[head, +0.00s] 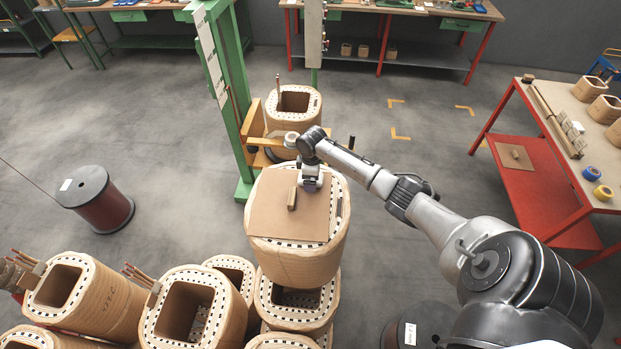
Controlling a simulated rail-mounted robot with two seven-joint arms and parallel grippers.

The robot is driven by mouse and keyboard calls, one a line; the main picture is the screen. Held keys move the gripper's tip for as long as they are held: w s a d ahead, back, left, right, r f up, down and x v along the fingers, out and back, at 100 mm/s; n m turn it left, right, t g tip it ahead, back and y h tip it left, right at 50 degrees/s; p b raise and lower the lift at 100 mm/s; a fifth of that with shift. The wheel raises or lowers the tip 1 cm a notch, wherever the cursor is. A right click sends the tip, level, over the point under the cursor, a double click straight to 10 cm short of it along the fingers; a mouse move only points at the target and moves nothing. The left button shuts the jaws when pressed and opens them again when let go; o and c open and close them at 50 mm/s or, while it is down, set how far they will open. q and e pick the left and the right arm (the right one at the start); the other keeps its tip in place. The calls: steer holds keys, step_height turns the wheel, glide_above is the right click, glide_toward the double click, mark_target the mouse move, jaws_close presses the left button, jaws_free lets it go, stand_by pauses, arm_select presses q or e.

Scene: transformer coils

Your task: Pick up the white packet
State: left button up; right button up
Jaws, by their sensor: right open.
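My right gripper (311,184) is open and points down over the brown board (275,212) on top of the upper coil (300,262) in the middle stack. Its fingertips are small and partly hidden by the wrist, and I cannot tell whether they touch the board. A small wooden block (292,199) lies on the board just left of the gripper. I cannot clearly make out a white packet near the gripper. Small whitish pieces (573,131) lie on the red table at the right, too small to identify. My left gripper is not in view.
Several wound coils (90,300) stand at the lower left. A green post (228,90) with another coil (293,105) stands behind the board. A dark red drum (97,200) is at the left. The red table (545,120) holds tape rolls (592,173). The middle floor is clear.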

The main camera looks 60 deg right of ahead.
steer(key=shift+f, duration=0.25)
steer(key=c, duration=1)
